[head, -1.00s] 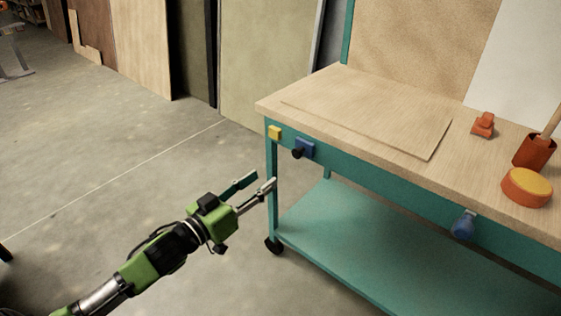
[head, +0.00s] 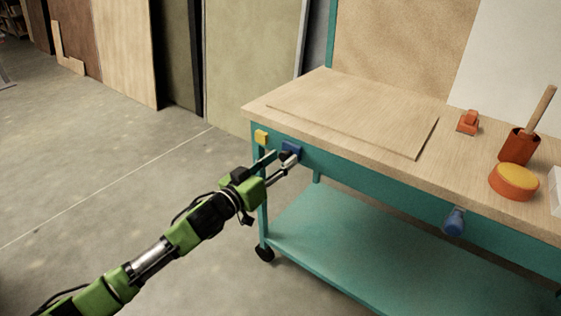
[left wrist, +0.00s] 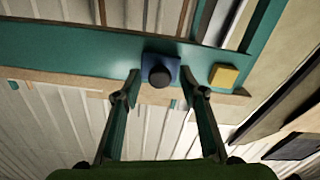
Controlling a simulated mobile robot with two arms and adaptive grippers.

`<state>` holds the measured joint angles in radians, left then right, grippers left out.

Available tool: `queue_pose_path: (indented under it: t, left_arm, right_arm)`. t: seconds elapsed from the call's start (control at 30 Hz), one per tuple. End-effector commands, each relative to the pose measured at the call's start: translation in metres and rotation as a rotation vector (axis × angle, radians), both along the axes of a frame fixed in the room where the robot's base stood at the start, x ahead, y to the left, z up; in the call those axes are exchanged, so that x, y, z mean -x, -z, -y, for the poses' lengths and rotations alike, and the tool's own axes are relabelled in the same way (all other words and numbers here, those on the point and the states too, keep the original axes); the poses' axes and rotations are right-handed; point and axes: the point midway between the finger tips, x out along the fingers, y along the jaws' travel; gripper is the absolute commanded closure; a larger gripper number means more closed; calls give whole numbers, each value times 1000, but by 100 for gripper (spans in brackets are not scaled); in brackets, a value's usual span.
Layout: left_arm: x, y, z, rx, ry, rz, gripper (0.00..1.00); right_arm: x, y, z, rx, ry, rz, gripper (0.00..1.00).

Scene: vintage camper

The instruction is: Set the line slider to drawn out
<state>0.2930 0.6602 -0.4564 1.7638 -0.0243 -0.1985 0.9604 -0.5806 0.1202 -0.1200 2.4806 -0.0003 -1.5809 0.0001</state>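The slider appears to be the blue block (head: 293,147) with a black round knob (head: 285,156) on the teal front rail of the workbench, near its left corner. In the left wrist view the blue block (left wrist: 172,67) and knob (left wrist: 160,80) sit near the middle. My left gripper (head: 282,162) is open. Its two fingers (left wrist: 160,90) point at the rail, one on each side of the knob; I cannot tell whether they touch it. My right gripper is not in view.
A yellow block (head: 261,137) sits on the rail left of the blue one. A blue handle (head: 454,222) hangs further right. The benchtop (head: 300,92) holds a thin board (head: 360,125), an orange tape-like item (head: 468,122), a cup (head: 519,147) and a round orange-yellow item (head: 514,182). Floor at left is clear.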

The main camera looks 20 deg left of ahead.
Motion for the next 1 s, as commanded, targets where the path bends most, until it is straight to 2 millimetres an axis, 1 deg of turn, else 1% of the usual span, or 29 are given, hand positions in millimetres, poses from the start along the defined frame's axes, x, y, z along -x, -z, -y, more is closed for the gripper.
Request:
queue_pose_path:
  t: [0.13,0.37,0.4,0.47,0.5,0.53,0.77,0.87,1.0]
  left_arm:
    - [-5,0,2,0,0,0,62]
    - [-6,0,2,0,0,0,62]
    - [-6,0,2,0,0,0,67]
    - [-6,0,2,0,0,0,82]
    - [-6,0,2,0,0,0,93]
    - [-6,0,2,0,0,0,100]
    - [-5,0,4,1,1,0,100]
    - [-3,-1,9,4,2,-2,100]
    - [2,-2,23,7,2,-3,100]
  right_arm:
    - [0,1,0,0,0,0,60]
    - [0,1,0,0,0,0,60]
    - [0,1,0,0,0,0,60]
    - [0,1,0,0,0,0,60]
    - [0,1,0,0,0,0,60]
    - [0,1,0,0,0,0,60]
    - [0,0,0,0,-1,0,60]
    - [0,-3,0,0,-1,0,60]
    - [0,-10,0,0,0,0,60]
